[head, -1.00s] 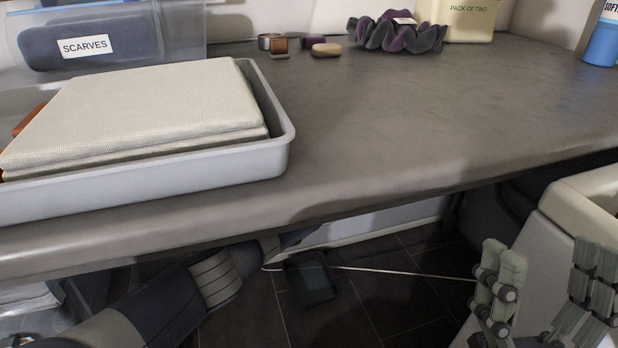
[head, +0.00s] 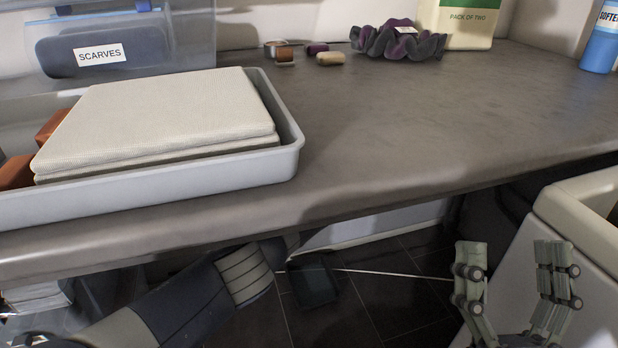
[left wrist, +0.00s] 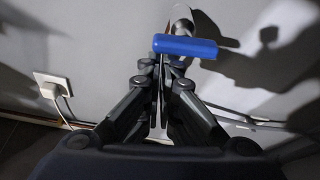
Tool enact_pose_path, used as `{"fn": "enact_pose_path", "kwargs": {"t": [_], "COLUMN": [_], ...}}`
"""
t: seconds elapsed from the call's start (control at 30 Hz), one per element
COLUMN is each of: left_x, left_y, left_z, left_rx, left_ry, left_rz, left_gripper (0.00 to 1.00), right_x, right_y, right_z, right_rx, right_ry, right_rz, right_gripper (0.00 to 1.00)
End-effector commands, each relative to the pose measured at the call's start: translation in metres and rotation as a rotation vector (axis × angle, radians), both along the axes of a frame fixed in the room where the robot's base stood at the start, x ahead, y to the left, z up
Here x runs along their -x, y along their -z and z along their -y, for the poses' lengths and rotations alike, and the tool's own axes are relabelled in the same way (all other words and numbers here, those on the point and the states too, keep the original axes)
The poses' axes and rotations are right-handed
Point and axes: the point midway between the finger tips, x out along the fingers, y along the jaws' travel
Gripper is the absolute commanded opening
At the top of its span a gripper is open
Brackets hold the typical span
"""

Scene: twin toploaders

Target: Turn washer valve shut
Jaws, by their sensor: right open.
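In the left wrist view a valve with a blue lever handle (left wrist: 185,46) sits on a grey wall. The handle lies roughly level, its stem partly hidden behind it. My left gripper (left wrist: 161,66) has its fingertips drawn together just below the handle's left part, with nothing visible between them; whether they touch the handle I cannot tell. In the head view my left arm reaches under the counter, and its gripper is hidden there. My right gripper (head: 513,262) is open and empty, at the lower right in front of a white machine side.
The counter (head: 400,125) overhangs the left arm. A white socket with plug (left wrist: 50,88) is on the wall at left.

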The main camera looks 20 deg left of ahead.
Motion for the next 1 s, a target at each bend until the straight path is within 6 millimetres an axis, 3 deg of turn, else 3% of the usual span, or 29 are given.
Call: {"fn": "enact_pose_path", "kwargs": {"t": [1.0], "left_x": [-0.0005], "left_y": [-0.0054], "left_z": [-0.0027], "left_rx": [-0.002], "left_ry": [-0.004], "left_rz": [0.003], "left_gripper": [0.0], "right_x": [-0.0075], "right_y": [0.0048], "right_z": [-0.0014], "right_rx": [0.014], "right_ry": [0.002], "right_rz": [-0.047], "right_gripper": [0.73]}}
